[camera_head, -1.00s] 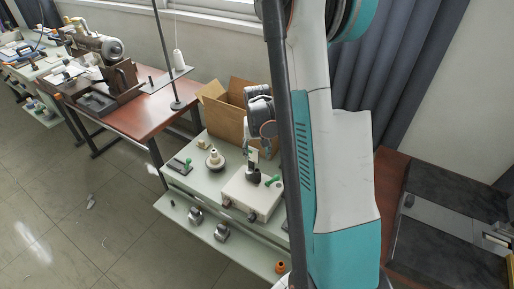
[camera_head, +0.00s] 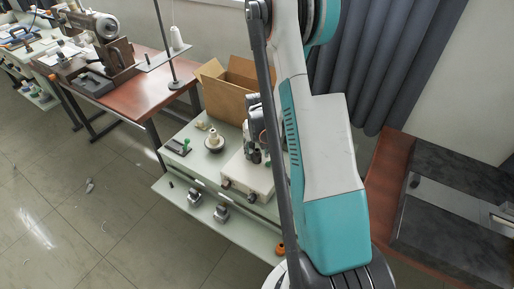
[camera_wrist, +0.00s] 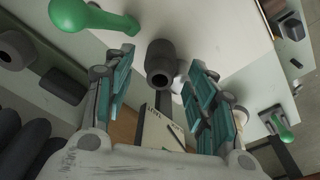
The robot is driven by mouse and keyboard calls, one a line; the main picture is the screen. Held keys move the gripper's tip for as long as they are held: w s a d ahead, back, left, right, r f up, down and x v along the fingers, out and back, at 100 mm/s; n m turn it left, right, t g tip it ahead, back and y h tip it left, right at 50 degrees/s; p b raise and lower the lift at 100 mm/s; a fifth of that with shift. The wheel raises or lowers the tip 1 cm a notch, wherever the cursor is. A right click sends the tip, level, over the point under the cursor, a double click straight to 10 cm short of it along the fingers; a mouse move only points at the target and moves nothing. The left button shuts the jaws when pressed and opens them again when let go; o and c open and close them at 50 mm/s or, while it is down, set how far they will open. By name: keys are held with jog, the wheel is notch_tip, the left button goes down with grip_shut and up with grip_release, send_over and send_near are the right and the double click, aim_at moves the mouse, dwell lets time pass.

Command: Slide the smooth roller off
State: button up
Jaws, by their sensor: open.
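A dark grey cylinder (camera_wrist: 161,58) with a round hole in its end, which looks like the smooth roller, shows in the wrist view between the spread fingers of my gripper (camera_wrist: 161,74). A gap shows on each side of it, so the fingers do not grip it. In the head view, a dark upright shape on the white box (camera_head: 245,174) may be the same roller.
The box stands on a pale green bench (camera_head: 203,172) with a lower shelf. An open cardboard box (camera_head: 226,91) stands behind. A red-brown table (camera_head: 137,80) is further left.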

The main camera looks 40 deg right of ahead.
jog(key=c, duration=1.1)
jog(key=shift+r, duration=0.1)
jog(key=shift+r+p, duration=1.65)
jog(key=shift+r, duration=1.2)
jog(key=shift+c, duration=0.2)
